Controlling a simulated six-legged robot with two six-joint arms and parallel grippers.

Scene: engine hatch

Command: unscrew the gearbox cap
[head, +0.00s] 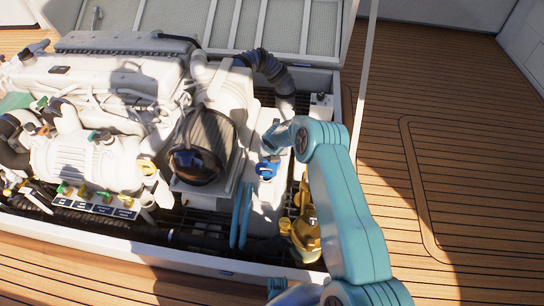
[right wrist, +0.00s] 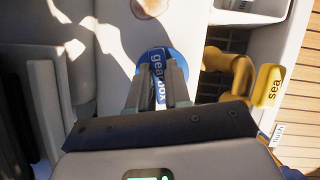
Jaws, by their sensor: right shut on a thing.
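The gearbox cap (right wrist: 155,53) is blue with a pale lettered label reading "gearbox". It sits on a white surface in the right wrist view. My right gripper (right wrist: 159,72) is shut on it, with one grey finger on each side of the raised lettered grip. In the head view the blue cap (head: 266,169) shows right of the dark round cover, just below the end of my right arm. The fingertips are hard to make out there. Whether the cap is loose cannot be told. My left gripper is not in view.
A yellow pipe fitting (right wrist: 232,66) with a "sea" tag (right wrist: 269,86) stands right of the cap. The white engine (head: 110,80) and a dark round cover (head: 200,160) lie to the left. A black ribbed hose (head: 270,68) is behind. Wooden deck (head: 470,170) is clear at right.

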